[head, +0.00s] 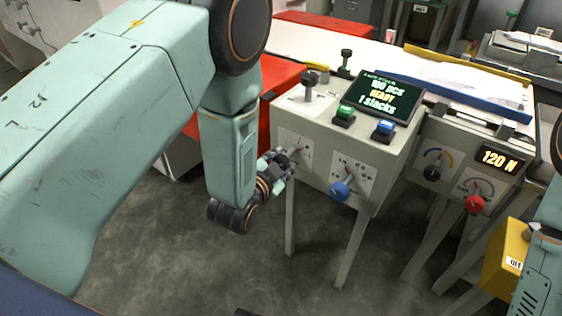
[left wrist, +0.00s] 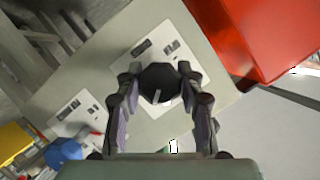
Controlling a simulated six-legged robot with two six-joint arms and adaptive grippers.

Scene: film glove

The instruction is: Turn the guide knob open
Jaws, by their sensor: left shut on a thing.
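A dark, many-sided knob (left wrist: 158,84) sits on the white label plate at the left of the grey machine's front panel. My left gripper (head: 283,160) is at this plate, with its fingers on either side of the knob. The left wrist view shows the knob between the two fingertips (left wrist: 160,88), and the gripper is shut on it. In the head view the fingers mostly hide the knob. The label plate (left wrist: 165,44) has small printed marks that are too blurred to read. My right gripper is out of view.
A blue knob (head: 339,191) is right of the gripped one on the same panel. A red knob (head: 474,204) and "120 N" display (head: 497,159) are further right.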

